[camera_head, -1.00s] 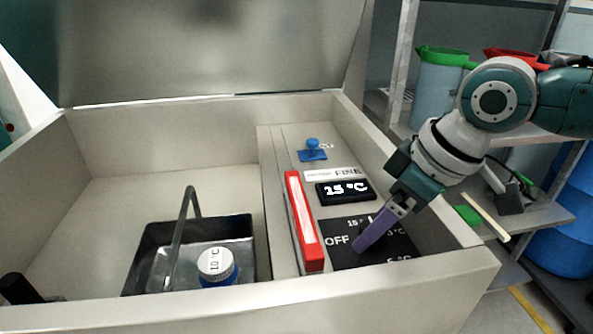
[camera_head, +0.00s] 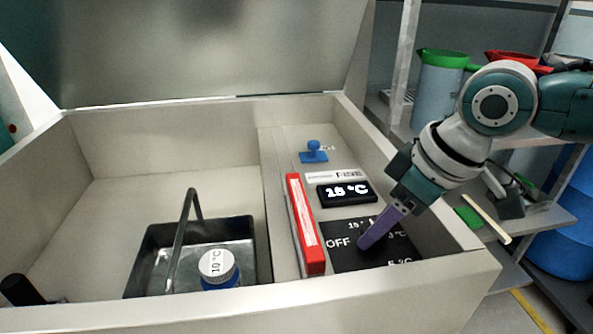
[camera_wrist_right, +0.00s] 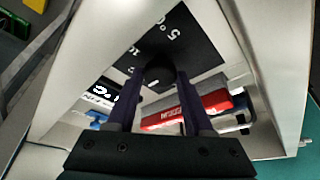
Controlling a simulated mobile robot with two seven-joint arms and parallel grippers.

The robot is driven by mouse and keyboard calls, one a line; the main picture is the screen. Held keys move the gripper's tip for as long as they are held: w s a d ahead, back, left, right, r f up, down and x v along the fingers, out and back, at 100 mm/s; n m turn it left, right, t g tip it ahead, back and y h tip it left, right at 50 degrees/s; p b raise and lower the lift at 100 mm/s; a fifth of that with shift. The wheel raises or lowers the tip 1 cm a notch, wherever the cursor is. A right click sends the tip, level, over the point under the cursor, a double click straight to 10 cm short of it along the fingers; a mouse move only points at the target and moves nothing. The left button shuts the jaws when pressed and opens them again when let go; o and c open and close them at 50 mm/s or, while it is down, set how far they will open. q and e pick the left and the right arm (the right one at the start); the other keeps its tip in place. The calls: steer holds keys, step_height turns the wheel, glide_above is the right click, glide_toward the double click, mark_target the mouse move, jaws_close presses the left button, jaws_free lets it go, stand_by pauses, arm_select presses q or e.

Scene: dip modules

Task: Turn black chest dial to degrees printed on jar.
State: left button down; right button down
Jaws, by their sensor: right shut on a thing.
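The chest holds a black dial panel (camera_head: 345,262) printed with OFF, 15 and 5 °C marks. The black dial (camera_wrist_right: 159,76) shows between my purple fingers in the wrist view; in the head view the fingers mostly hide it. My right gripper (camera_head: 366,243) is shut on the dial from above. The jar (camera_head: 219,268) has a white lid printed 10 °C and a blue body. It stands upright in a dark metal basket (camera_head: 150,235) with a tall handle. A black display (camera_head: 345,193) behind the panel seems to read 15 or 18 °C. My left gripper is out of view.
A blue knob (camera_head: 313,152) stands farther back. The chest's front wall (camera_head: 400,300) and right wall border the panel. Shelves with jugs (camera_head: 440,85) stand at the right, behind my arm.

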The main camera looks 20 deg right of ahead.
steer(key=shift+r+m+p, duration=0.25)
steer(key=shift+m+p, duration=0.05)
steer(key=shift+p, duration=0.35)
steer(key=m+p, duration=0.2)
steer(key=m+h+p, duration=0.1)
steer(key=m+p, duration=0.1)
steer(key=p, duration=0.1)
steer(key=m+h+p, duration=0.1)
steer(key=p, duration=0.1)
steer(key=shift+s+a+m+t, duration=0.1)
steer(key=shift+a+m+t, duration=0.2)
steer(key=shift+m, duration=0.1)
steer(key=m+h+p, duration=0.1)
steer(key=m+p, duration=0.1)
steer(key=shift+f+m, duration=0.1)
steer(key=shift+m, duration=0.2)
steer(key=shift+f+m+h, duration=0.1)
steer(key=shift+m+h, duration=0.5)
steer(key=shift+m, duration=0.6)
steer(key=shift+m+g+h+p, duration=0.3)
steer(key=shift+m+g, duration=0.2)
steer(key=shift+m, duration=0.6)
steer(key=shift+c, duration=1.4)
jaws_free()
